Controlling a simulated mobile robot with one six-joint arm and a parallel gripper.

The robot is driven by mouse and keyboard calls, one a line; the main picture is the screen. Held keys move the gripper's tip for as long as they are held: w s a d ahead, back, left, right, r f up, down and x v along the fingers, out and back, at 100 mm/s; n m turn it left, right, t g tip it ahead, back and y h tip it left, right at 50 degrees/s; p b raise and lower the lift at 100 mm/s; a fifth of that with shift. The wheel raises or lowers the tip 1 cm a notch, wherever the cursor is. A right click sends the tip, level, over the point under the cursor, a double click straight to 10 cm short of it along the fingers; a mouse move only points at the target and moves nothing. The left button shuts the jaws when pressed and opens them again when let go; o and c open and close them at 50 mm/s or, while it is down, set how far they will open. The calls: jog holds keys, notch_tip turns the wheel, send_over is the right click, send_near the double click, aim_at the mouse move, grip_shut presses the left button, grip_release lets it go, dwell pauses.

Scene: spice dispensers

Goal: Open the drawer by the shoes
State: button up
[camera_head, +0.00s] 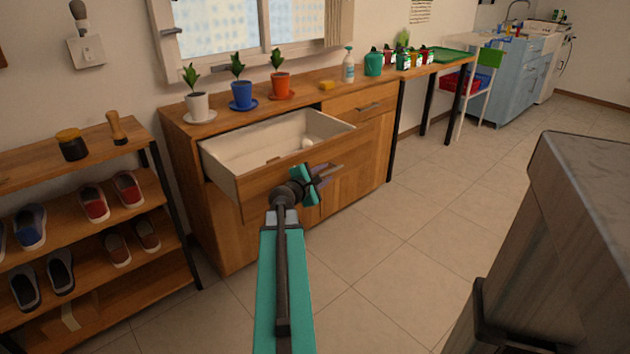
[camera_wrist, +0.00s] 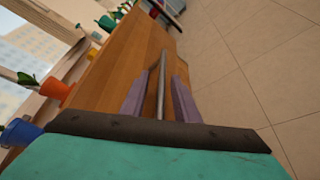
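The wooden drawer (camera_head: 290,164) by the shoe rack is pulled well out of the cabinet (camera_head: 350,165), and its pale inside shows. A small light object (camera_head: 308,142) lies in it. The drawer's metal bar handle (camera_head: 331,171) is on its front. My gripper (camera_head: 322,180) is at that handle, partly hiding the drawer front. In the wrist view the handle bar (camera_wrist: 161,88) runs between my gripper's purple fingers (camera_wrist: 160,98). A gap shows on each side of the bar, so the fingers look open around it. The shoes (camera_head: 94,202) stand on the rack at the left.
The shoe rack (camera_head: 90,150) stands close to the drawer's left. Potted plants (camera_head: 240,94), a bottle (camera_head: 348,66) and a yellow sponge (camera_head: 327,85) stand on the cabinet top. The tiled floor (camera_head: 400,240) is clear. A grey block-shaped surface (camera_head: 585,180) is at the right.

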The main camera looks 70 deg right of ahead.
jog(key=v, duration=0.5)
jog(key=shift+s+a+r+p, duration=0.15)
jog(key=shift+a+p, duration=0.2)
jog(key=shift+d+r+p, duration=0.1)
jog(key=shift+d+p, duration=0.05)
jog(key=shift+p, duration=0.95)
jog(key=shift+p, duration=0.95)
jog(key=a+p, duration=0.1)
jog(key=p, duration=0.5)
jog(key=shift+a+r+p, duration=0.15)
jog(key=shift+p, duration=0.15)
jog(key=p, duration=0.2)
jog(key=a+p, duration=0.1)
jog(key=p, duration=0.1)
jog(key=shift+w+r, duration=0.1)
jog(key=shift+w, duration=0.15)
jog(key=p+v, duration=0.5)
jog(key=p, duration=0.2)
jog(key=shift+a, duration=0.25)
